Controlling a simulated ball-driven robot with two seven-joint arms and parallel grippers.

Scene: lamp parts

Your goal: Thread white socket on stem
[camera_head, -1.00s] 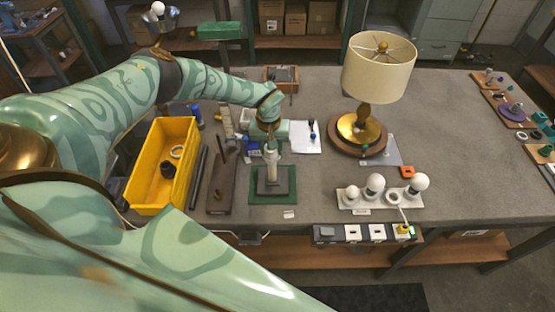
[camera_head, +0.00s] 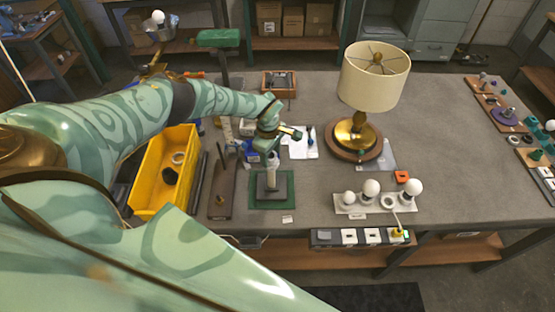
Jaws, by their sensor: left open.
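A grey stem (camera_head: 271,180) stands upright in a fixture on a green mat (camera_head: 287,201) near the front of the bench. A small pale piece, seemingly the white socket (camera_head: 273,160), shows at the stem's top. How far it is threaded cannot be seen. My left gripper (camera_head: 294,133) is open just above and behind the stem, its fingers pointing right, apart from the stem and seemingly empty. My right gripper is not in view.
A lamp with a cream shade (camera_head: 373,78) stands to the right. A board with white bulbs (camera_head: 371,189) lies at the front right. A yellow bin (camera_head: 147,190) is on the left, beside a dark wooden board (camera_head: 222,192). The bench's right middle is clear.

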